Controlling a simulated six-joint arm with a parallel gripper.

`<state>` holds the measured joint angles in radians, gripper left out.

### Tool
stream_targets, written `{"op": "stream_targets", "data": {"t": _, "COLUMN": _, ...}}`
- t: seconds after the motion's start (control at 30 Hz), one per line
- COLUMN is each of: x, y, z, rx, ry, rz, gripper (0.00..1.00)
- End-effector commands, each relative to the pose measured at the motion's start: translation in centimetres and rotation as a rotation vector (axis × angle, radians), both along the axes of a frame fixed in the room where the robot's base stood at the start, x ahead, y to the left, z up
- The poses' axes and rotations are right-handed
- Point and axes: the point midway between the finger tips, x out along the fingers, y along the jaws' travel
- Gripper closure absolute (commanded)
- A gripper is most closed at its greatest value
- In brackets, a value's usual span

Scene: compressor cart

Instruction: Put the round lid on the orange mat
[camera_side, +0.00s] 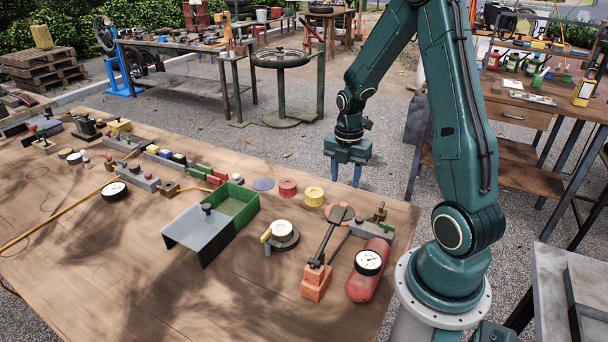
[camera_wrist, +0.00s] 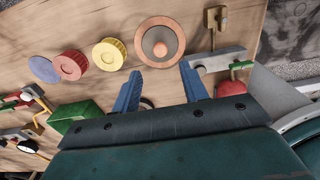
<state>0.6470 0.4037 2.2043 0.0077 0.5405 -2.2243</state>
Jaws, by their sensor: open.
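My gripper (camera_side: 344,182) is open and empty, beyond the table's far edge in the side view. Its blue fingers (camera_wrist: 160,88) point downward.
A flat blue disc (camera_side: 263,184) lies left of the red cap. The front table area is clear.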

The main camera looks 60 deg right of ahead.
Motion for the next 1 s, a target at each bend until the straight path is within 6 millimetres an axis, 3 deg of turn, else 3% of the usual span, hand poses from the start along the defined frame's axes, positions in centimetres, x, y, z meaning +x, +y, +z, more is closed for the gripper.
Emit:
{"op": "stream_targets", "data": {"t": 0.3, "x": 0.0, "y": 0.0, "z": 2.7, "rx": -0.001, "ry": 0.0, "rz": 0.0, "gripper": 0.56}}
{"op": "stream_targets", "data": {"t": 1.0, "x": 0.0, "y": 0.1, "z": 3.0, "rx": -0.001, "ry": -0.001, "rz": -0.004, "gripper": 0.56}}
